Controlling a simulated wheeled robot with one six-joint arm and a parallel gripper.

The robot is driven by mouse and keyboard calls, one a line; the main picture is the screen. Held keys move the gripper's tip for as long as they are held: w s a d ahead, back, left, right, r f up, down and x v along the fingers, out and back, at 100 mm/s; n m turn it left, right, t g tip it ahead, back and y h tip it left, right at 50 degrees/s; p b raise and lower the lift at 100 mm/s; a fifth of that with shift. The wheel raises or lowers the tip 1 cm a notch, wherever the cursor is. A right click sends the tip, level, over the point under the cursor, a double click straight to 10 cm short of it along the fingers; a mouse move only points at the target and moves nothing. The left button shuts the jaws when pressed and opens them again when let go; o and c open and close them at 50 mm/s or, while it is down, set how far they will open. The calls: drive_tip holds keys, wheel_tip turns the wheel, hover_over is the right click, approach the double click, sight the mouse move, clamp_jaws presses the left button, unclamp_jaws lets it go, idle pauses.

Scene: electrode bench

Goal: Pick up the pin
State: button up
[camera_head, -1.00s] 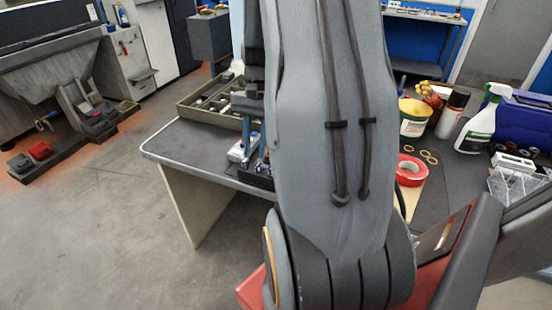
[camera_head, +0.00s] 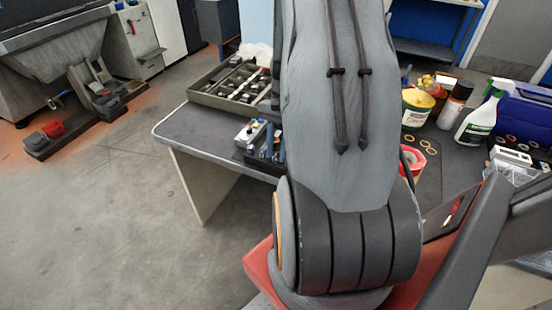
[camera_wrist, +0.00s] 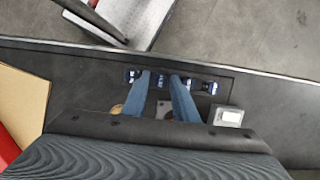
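In the wrist view, my gripper (camera_wrist: 160,75) has two blue fingers, parted with a visible gap, pointing at a dark holder (camera_wrist: 222,82). Several small blue-and-white ends sit in the holder, one (camera_wrist: 132,75) left of the fingers and one (camera_wrist: 208,87) to their right. I cannot tell which of them, if any, is the pin. No held object shows between the fingers. In the head view, the dark holder (camera_head: 262,163) stands near the table's front edge, partly behind my arm. Blue upright shapes there are too small to tell apart.
A light grey device (camera_wrist: 229,116) stands beside the holder, also in the head view (camera_head: 246,135). A divided tray (camera_head: 212,100) lies behind. The table edge (camera_wrist: 90,46) is close.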

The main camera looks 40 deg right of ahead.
drive_tip(key=shift+f, duration=0.25)
clamp_jaws()
drive_tip(key=shift+r, duration=0.15)
wheel_tip(320, 180, up, 10)
drive_tip(key=b, duration=0.2)
idle(0.5)
drive_tip(key=shift+a, duration=0.1)
